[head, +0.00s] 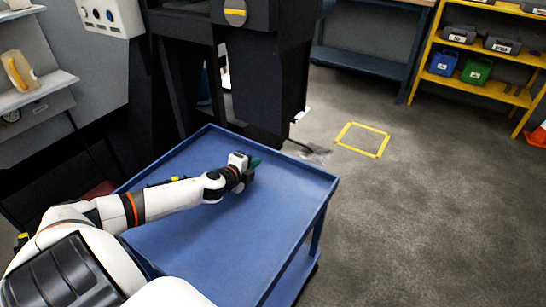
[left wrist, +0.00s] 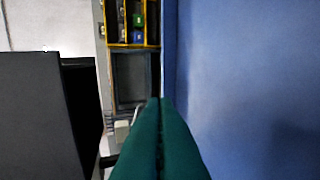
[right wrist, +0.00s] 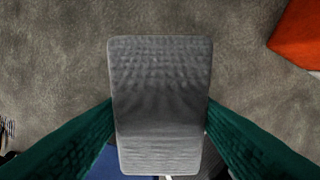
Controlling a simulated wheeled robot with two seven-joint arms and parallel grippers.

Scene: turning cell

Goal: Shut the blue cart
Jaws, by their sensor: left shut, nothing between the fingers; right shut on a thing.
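The blue cart (head: 285,205) stands in front of me in the head view, with a rimmed flat top and a lower shelf (head: 295,275) partly showing. No door or drawer shows on it. My left gripper (head: 256,163) is over the cart's top, near its far side; whether it touches is unclear. In the left wrist view its green fingers (left wrist: 160,110) are together with nothing between them, beside a blue surface (left wrist: 245,90). My right gripper (right wrist: 160,115) is out of the head view. Its green fingers are shut on a grey, rounded, textured block (right wrist: 160,85).
A dark machine (head: 275,70) stands just beyond the cart. A yellow floor square (head: 362,140) lies to the right on open grey floor. A yellow shelf (head: 425,72) with bins and an orange cone (head: 537,135) are at the far right. An orange object (right wrist: 300,35) shows in the right wrist view.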

